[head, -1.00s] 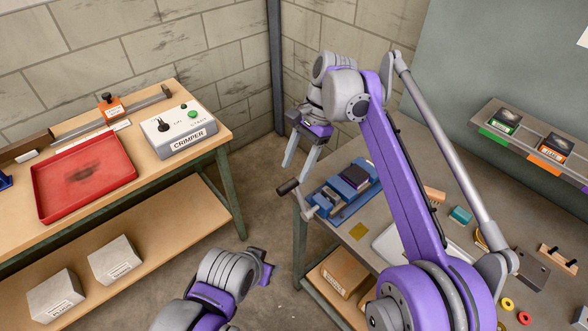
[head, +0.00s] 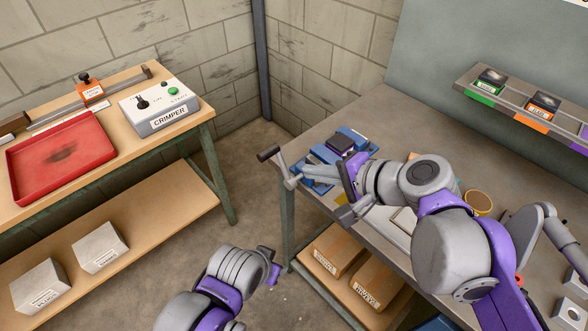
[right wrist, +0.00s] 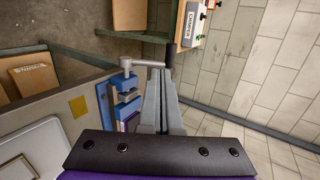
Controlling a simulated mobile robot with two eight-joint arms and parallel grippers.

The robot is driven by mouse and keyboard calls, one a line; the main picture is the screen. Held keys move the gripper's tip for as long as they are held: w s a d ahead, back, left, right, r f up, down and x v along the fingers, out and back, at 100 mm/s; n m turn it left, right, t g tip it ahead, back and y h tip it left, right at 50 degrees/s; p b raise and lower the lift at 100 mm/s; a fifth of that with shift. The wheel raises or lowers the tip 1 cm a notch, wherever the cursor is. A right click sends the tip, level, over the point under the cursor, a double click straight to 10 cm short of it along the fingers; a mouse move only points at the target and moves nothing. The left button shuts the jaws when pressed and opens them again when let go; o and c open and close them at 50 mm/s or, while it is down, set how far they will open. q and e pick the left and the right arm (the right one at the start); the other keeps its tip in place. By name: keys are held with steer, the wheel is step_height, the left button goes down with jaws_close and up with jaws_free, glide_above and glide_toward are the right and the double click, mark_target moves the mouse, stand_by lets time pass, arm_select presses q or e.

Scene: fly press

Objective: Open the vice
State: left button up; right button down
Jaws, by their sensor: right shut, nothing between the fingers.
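The blue vice (head: 352,137) stands at the near left corner of the right bench, with a dark block (head: 341,144) at its jaws. Its grey crank (head: 283,170) with a black handle (head: 268,153) sticks out past the bench edge. The vice (right wrist: 124,84) and crank (right wrist: 128,63) also show in the right wrist view. My right gripper (head: 306,173) is shut and empty, its fingers beside the crank and in front of the vice. Whether they touch the crank is unclear. My left gripper (head: 270,264) hangs low over the floor, away from both benches; its fingers are not clear.
The left bench holds a red tray (head: 20,180) and a crimper box (head: 160,112). A shelf (head: 508,109) with small labelled boxes runs along the back of the right bench. Boxes (head: 338,250) sit beneath that bench. The floor between the benches is clear.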

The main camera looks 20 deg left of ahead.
steer(key=s+d+t, duration=0.1)
steer(key=d, duration=0.1)
glide_toward(279, 160)
steer(key=s+a+f, duration=0.1)
steer(key=a+f, duration=0.1)
steer(key=a, duration=0.1)
steer(key=shift+w+a+r, duration=0.15)
steer(key=shift+w+a, duration=0.2)
steer(key=shift+a, duration=0.5)
steer(key=shift+w+a+r, duration=0.15)
steer(key=shift+w+a, duration=0.15)
steer(key=shift+a, duration=0.55)
steer(key=shift+a+r, duration=0.1)
steer(key=shift+w+a, duration=0.1)
steer(key=shift+a, duration=0.05)
